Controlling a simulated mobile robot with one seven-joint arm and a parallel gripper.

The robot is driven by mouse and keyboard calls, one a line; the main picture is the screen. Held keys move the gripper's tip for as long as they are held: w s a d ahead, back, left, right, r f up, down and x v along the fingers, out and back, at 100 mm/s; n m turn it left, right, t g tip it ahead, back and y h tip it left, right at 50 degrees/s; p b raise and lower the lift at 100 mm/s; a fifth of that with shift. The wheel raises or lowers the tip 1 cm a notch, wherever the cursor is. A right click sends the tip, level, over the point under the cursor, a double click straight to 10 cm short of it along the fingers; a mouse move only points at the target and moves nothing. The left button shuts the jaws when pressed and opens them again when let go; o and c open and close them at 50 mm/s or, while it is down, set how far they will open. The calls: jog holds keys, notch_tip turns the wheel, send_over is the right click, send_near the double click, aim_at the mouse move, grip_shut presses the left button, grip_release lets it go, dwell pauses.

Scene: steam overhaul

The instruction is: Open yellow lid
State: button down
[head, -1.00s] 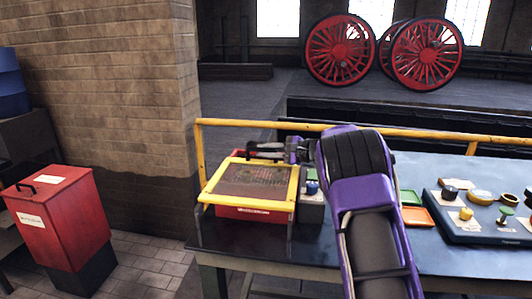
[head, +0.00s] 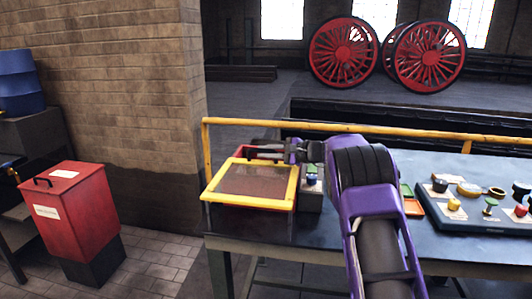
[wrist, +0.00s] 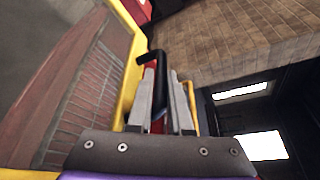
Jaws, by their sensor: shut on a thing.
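My gripper (head: 281,151) is at the lid's far right edge. In the wrist view, my gripper (wrist: 161,100) has its grey fingers shut on a black handle (wrist: 159,70) beside the yellow frame (wrist: 130,75). The box's inside is not visible.
A grey block with a blue knob (head: 311,179) stands right of the lid. A blue board (head: 470,222) with several small parts lies further right. A yellow rail (head: 420,136) runs behind the table. A red bin (head: 72,205) stands on the floor at left.

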jog(key=c, duration=0.8)
grip_release()
jog(key=shift+c, duration=0.2)
jog(key=shift+d, duration=0.1)
jog(key=v, duration=1.7)
jog(key=shift+s, duration=0.2)
jog(key=shift+r, duration=0.15)
